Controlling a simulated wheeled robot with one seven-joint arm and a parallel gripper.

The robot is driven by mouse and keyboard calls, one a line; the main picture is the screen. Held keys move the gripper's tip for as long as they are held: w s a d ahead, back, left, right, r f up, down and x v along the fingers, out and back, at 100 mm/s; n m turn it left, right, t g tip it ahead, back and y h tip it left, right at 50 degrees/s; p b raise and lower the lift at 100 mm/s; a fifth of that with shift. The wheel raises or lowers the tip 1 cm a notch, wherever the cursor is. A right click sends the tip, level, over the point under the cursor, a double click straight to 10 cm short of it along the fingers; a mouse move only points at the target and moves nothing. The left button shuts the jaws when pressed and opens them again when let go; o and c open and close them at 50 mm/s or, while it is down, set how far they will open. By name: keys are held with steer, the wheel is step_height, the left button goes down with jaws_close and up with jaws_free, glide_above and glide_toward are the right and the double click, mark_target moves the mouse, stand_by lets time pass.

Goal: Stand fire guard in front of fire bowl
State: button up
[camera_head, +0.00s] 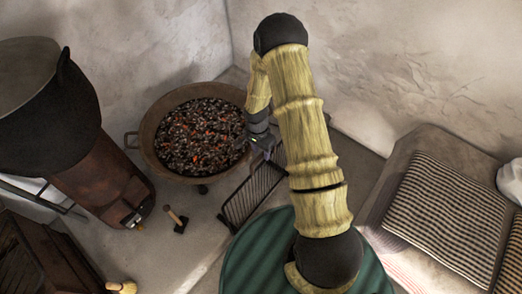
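The fire bowl (146,142) is a wide brown metal bowl with side handles, full of dark coals and glowing orange embers. It stands on the floor near the back corner. The fire guard (252,197) is a dark barred metal panel, standing tilted at the bowl's front right. Part of it shows farther back beside my arm, and my arm hides some of it. My gripper (264,143) is at the bowl's right edge, by the guard's upper far part. Its fingers are too small and too hidden to tell whether they hold the guard.
A large black pot (45,125) on a rust-brown stove (102,182) stands left. A small hammer-like tool (177,219) lies on the floor before the bowl. A bench with striped cushions (445,215) is at right. Open floor (185,250) lies in front of the bowl.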

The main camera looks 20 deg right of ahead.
steer(key=shift+r, duration=0.1)
step_height(320, 180, up, 12)
steer(key=p, duration=0.1)
steer(key=shift+w+a+p, duration=0.35)
steer(key=shift+w, duration=0.1)
stand_by(0.3)
steer(key=s+r+n+t, duration=0.3)
steer(key=s+r+n, duration=0.7)
steer(key=s+r, duration=0.5)
step_height(320, 180, up, 2)
steer(key=shift+s+d+r+n+t+y, duration=0.2)
steer(key=shift+d+n+t+y, duration=0.1)
steer(key=shift+d+n, duration=0.1)
steer(key=shift+a, duration=0.1)
